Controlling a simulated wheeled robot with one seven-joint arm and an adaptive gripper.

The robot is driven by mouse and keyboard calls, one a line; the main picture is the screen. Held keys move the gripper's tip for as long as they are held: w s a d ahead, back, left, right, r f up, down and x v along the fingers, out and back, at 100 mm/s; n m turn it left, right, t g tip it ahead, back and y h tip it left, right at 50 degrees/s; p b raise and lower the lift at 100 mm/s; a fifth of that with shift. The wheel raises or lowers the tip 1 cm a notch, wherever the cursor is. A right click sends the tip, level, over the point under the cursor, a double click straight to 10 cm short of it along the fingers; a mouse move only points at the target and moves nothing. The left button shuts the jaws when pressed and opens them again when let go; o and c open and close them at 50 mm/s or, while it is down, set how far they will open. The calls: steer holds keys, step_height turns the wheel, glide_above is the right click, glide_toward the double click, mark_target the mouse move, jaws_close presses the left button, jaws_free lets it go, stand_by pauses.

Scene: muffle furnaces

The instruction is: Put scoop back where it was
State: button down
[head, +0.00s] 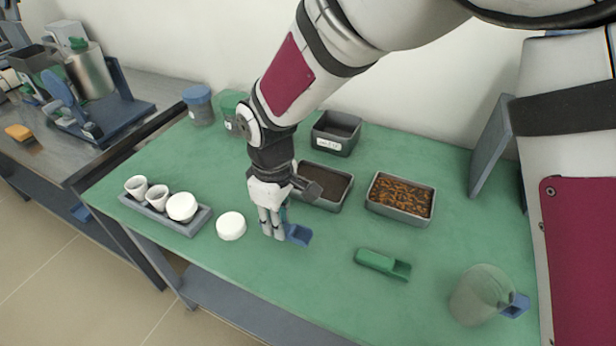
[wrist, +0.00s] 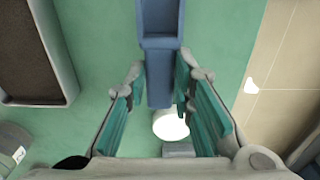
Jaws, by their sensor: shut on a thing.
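My gripper (head: 272,222) points down over the green table and is shut on the blue scoop (head: 298,235). In the wrist view the scoop (wrist: 159,25) has its handle between the two finger pads (wrist: 159,95), with its open bowl toward the top of the picture. I cannot tell whether the scoop touches the table. A green scoop (head: 382,264) lies on the table to the right. Another blue scoop (head: 515,305) shows at the clear jar (head: 482,294) at the front right.
A tray of dark soil (head: 325,204) and a tray of brown bits (head: 401,217) stand behind. A grey bin (head: 336,132) is farther back. A white lid (head: 231,226) lies left of my gripper, near a rack (head: 199,222) with white cups. Table space in front is clear.

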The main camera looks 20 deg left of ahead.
steer(key=shift+f, duration=1.7)
steer(key=shift+f, duration=0.2)
steer(key=c, duration=1.4)
jaws_free()
steer(key=shift+o, duration=0.2)
steer(key=shift+r, duration=0.1)
step_height(320, 180, up, 12)
steer(key=shift+r+p, duration=0.15)
steer(key=shift+p, duration=0.2)
